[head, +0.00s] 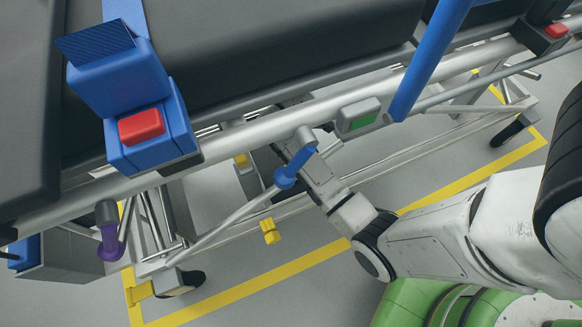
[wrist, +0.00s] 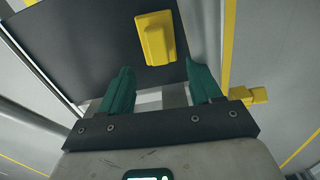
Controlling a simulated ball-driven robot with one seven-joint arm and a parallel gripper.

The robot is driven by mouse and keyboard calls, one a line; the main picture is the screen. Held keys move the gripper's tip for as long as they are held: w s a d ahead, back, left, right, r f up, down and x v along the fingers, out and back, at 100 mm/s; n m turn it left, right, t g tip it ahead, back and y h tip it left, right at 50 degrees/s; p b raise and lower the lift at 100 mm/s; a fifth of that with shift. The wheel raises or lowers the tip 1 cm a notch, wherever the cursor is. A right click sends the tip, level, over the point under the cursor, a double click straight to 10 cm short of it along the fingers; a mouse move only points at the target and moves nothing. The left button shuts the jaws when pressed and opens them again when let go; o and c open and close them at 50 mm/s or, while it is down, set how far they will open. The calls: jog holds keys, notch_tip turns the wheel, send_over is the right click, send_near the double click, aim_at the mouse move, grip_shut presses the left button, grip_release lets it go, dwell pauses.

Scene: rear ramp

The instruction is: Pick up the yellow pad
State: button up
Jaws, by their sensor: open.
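The yellow pad (wrist: 153,37) lies on a dark flat panel (wrist: 85,40) in the wrist view, with a raised ridge along it. My gripper (wrist: 157,72) is open, its two teal fingers apart and empty. The pad is just beyond the fingertips, roughly centred between them, and no finger appears to touch it. In the head view a small part of the pad (head: 241,160) shows beneath the stretcher's rail. My fingers are mostly hidden there behind the rail and a blue handle.
The stretcher's silver side rail (head: 250,130) runs above my arm. A blue-tipped lever (head: 290,172) crosses near my wrist. A purple-ended handle (head: 108,240) is at left. Yellow floor lines (head: 260,287) border the stretcher.

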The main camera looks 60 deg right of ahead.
notch_tip(320, 180, down, 9)
jog(key=b, duration=0.4)
jog(key=shift+w+d+r, duration=0.1)
jog(key=shift+d, duration=0.05)
jog(key=shift+r, duration=0.1)
jog(key=shift+c, duration=0.4)
jog(key=c, duration=0.6)
